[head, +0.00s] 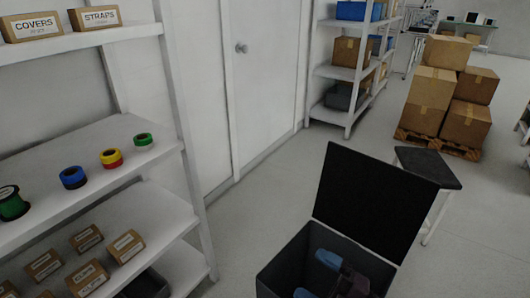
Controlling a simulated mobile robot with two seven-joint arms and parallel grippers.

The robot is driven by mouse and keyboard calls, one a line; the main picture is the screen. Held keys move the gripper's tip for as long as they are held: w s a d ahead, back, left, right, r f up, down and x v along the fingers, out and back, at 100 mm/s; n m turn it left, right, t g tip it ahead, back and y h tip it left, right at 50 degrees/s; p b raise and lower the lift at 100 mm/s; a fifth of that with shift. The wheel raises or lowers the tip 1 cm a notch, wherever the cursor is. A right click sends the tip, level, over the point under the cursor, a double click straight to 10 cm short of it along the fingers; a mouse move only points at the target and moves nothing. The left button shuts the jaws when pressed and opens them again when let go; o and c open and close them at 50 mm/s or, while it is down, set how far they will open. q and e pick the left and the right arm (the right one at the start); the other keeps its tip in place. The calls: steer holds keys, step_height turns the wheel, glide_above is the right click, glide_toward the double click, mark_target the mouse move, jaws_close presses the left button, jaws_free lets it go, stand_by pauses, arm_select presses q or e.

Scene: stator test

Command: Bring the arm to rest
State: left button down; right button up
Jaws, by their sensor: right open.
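My right gripper (314,276) is low in the head view, at the bottom centre. Its two bluish fingers are apart with nothing visible between them, and its dark body runs off the bottom edge. It shows in front of or over the opening of a dark open box (279,268); I cannot tell whether it is inside. The box's black lid (372,200) stands raised behind it. My left gripper is out of view.
A white shelf unit (90,142) stands close on the left, with tape rolls (73,177) and small cartons (126,246). A dark-topped stool (428,167) stands right of the lid. Cartons on a pallet (465,122) are farther back. Grey floor (250,220) is clear between.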

steer(key=s+d+m+t+h+p, duration=0.2)
steer(key=s+d+m+t+h, duration=0.1)
steer(key=d+m+t+h, duration=0.55)
arm_select(q)
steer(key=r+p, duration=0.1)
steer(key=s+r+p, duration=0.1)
steer(key=p, duration=0.1)
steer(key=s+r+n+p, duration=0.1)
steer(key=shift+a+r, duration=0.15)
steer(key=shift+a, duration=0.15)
arm_select(e)
steer(key=s+d+f+m+g+h, duration=0.4)
steer(key=s+m, duration=0.3)
steer(key=s, duration=0.1)
steer(key=s+d+f+m+g+h, duration=0.4)
steer(key=s+f+m, duration=0.1)
steer(key=s+m, duration=0.2)
steer(key=shift+s+d+f, duration=0.2)
steer(key=shift+s+d, duration=0.2)
steer(key=shift+s, duration=0.5)
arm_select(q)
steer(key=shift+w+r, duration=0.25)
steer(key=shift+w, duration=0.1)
